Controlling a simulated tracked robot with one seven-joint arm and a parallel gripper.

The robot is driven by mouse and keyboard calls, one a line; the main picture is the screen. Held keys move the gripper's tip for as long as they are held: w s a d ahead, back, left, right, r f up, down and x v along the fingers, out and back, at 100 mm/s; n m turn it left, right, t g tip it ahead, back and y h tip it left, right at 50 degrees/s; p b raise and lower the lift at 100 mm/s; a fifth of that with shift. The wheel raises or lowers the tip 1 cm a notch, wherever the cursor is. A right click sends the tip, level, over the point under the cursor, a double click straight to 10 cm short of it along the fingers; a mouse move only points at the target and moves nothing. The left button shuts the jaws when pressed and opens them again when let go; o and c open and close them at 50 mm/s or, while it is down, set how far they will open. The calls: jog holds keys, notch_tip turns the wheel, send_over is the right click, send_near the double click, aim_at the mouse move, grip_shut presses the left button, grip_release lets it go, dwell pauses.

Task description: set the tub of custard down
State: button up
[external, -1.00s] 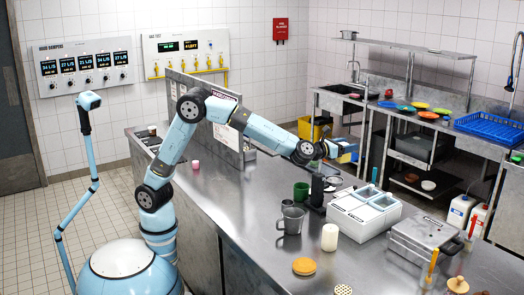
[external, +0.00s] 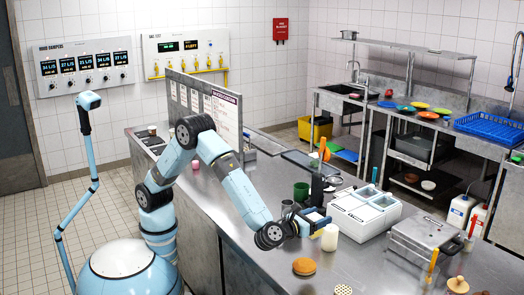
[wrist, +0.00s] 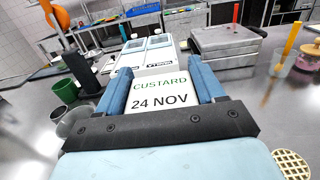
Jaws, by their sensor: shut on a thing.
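The tub of custard (external: 330,238) is a white cylinder near the middle of the steel counter, in front of the white two-well unit. In the wrist view its white label (wrist: 160,101) reads CUSTARD, 24 NOV. My gripper (external: 319,223) comes in from the left and is shut on the tub. In the wrist view its blue fingers (wrist: 161,84) lie on either side of the label. The tub looks upright and appears to be at counter level, but its underside is hidden in the wrist view and I cannot tell if it bears on the counter.
The white two-well unit (external: 350,218) stands just behind the tub. A steel press (external: 425,240) is to the right. A grey jug (wrist: 75,122) and green mug (external: 301,190) stand close to my gripper's left. A bun (external: 304,267) lies in front. Bare steel counter (external: 365,268) lies front right.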

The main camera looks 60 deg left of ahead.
jog(key=shift+w+d+f, duration=1.4)
jog(key=shift+d+f, duration=0.3)
jog(key=shift+d, duration=0.1)
jog(key=shift+w+d+f, duration=1.4)
jog(key=shift+d+f, duration=0.25)
jog(key=shift+d, duration=0.2)
jog(key=shift+w+d+f, duration=1.4)
jog(key=shift+d+f, duration=0.3)
jog(key=shift+d, duration=0.1)
jog(key=shift+f, duration=1.5)
jog(key=shift+f, duration=0.1)
jog(key=o, duration=1.2)
jog(key=shift+c, duration=0.2)
jog(key=s, duration=1.2)
